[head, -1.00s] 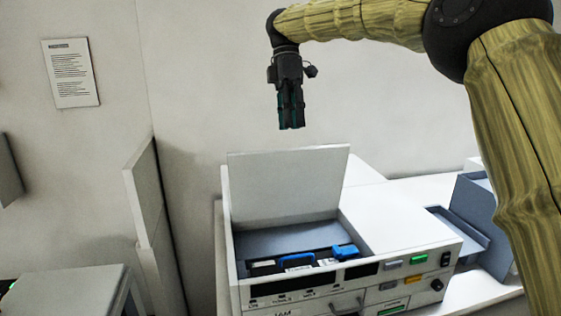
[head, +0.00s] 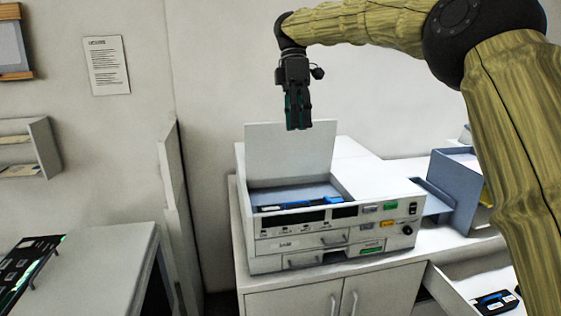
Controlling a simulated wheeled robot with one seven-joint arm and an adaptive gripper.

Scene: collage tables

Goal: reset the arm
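My gripper (head: 298,122) hangs at the end of my arm in the upper middle of the head view, fingers pointing down. It is above and in front of the raised lid of a white machine, apart from it. Its dark fingers look close together, and I see nothing held between them. From this angle I cannot tell for sure whether they are fully shut.
The white machine (head: 390,190) stands on a white cabinet (head: 300,298), with its lid (head: 290,150) up. A blue-grey tray unit (head: 458,178) is to its right. An open drawer (head: 462,300) shows at lower right. A side table (head: 95,262) is at left.

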